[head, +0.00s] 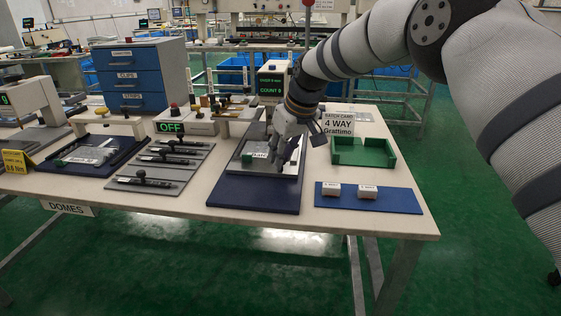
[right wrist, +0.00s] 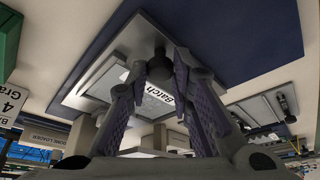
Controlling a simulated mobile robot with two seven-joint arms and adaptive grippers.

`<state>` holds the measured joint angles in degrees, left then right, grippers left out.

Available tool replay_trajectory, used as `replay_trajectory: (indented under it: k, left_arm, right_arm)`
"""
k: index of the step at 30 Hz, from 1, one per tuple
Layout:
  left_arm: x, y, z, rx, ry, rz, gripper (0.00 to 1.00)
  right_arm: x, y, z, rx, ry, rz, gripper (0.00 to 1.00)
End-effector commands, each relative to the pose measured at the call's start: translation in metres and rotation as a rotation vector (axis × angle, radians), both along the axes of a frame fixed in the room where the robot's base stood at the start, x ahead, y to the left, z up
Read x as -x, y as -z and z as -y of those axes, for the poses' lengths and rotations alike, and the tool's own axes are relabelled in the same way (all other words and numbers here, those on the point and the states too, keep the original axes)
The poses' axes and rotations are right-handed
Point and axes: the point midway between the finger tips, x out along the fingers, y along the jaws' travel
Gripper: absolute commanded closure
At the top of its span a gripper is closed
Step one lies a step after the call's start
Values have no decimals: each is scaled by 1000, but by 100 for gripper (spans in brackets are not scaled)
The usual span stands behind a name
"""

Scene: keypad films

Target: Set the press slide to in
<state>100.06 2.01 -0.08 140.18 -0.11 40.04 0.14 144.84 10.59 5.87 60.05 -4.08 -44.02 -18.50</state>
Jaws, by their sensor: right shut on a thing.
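The press slide is a light grey plate (head: 238,167) on a dark blue mat (head: 238,197), in front of the press (head: 236,115). The plate carries a clear film piece with a white label reading "Batch" (right wrist: 166,88). My right gripper (head: 284,163) reaches down over the plate's right part. In the right wrist view, its fingers are shut on the slide's dark round knob (right wrist: 159,70). My left gripper is not in view.
A green open tray (head: 364,158) and a blue mat with two small white blocks (head: 331,189) lie to the right. A display (head: 271,82) stands behind the press. A grey rack with black-handled tools (head: 160,168) lies left. The table's front edge is near.

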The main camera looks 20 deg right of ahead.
Motion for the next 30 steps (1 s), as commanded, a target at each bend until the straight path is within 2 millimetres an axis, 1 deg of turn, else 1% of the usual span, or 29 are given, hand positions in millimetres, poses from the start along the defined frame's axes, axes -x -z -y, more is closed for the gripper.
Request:
replay_trajectory:
  k: [1, 8, 9, 11, 12, 19, 22, 25, 30]
  left_arm:
    - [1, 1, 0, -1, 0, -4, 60]
    - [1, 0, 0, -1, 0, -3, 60]
    - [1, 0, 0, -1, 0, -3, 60]
    - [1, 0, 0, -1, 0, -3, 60]
    - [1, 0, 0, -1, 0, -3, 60]
    - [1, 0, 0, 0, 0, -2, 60]
    - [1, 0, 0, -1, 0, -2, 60]
    - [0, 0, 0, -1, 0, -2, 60]
    - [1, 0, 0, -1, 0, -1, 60]
  right_arm:
    - [-3, 1, 3, 5, 3, 7, 100]
    - [-4, -1, 4, 7, 4, 13, 100]
    - [-4, -1, 4, 7, 4, 13, 75]
    - [-3, -1, 4, 6, 5, 13, 61]
    - [-3, -1, 4, 6, 5, 12, 59]
    - [-2, -1, 3, 5, 3, 8, 59]
    - [0, -8, 3, 4, 3, 10, 59]
    - [7, -28, 5, 4, 3, 12, 59]
    - [25, -72, 10, 6, 3, 13, 59]
